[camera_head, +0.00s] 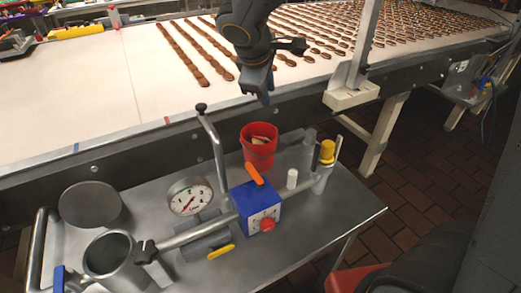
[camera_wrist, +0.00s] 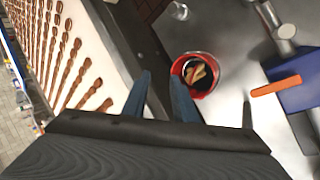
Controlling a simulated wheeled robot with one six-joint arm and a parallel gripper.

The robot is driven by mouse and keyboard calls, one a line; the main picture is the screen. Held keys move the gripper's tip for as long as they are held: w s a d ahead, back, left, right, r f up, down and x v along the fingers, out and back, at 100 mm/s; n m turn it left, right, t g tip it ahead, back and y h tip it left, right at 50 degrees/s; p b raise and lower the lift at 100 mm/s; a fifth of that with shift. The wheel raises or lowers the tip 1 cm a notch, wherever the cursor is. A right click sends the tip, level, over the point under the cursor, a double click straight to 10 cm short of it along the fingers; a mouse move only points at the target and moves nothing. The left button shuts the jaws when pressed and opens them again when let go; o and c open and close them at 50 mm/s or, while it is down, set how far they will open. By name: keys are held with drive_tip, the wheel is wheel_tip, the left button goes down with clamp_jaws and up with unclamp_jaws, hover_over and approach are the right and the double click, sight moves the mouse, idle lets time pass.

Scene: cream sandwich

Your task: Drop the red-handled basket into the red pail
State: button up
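The red pail (camera_head: 258,154) stands upright on the metal table by the conveyor. It also shows in the wrist view (camera_wrist: 207,92), right of my fingers. Tan and dark pieces (camera_wrist: 198,72) lie inside it; I cannot tell what they are. My gripper (camera_head: 265,99) hangs above the conveyor's near edge, above and apart from the pail. In the wrist view its two blue-grey fingers (camera_wrist: 160,78) stand a little apart with nothing seen between them. I cannot make out a red-handled basket in either view.
A blue box (camera_head: 256,207) with an orange lever, a pressure gauge (camera_head: 189,196), a bent metal pipe (camera_head: 213,145) and a yellow-capped cylinder (camera_head: 326,154) stand around the pail. The conveyor (camera_head: 110,100) behind carries rows of brown pieces; its left part is bare.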

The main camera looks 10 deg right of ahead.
drive_tip(key=v, duration=0.7)
drive_tip(key=shift+s+a, duration=0.1)
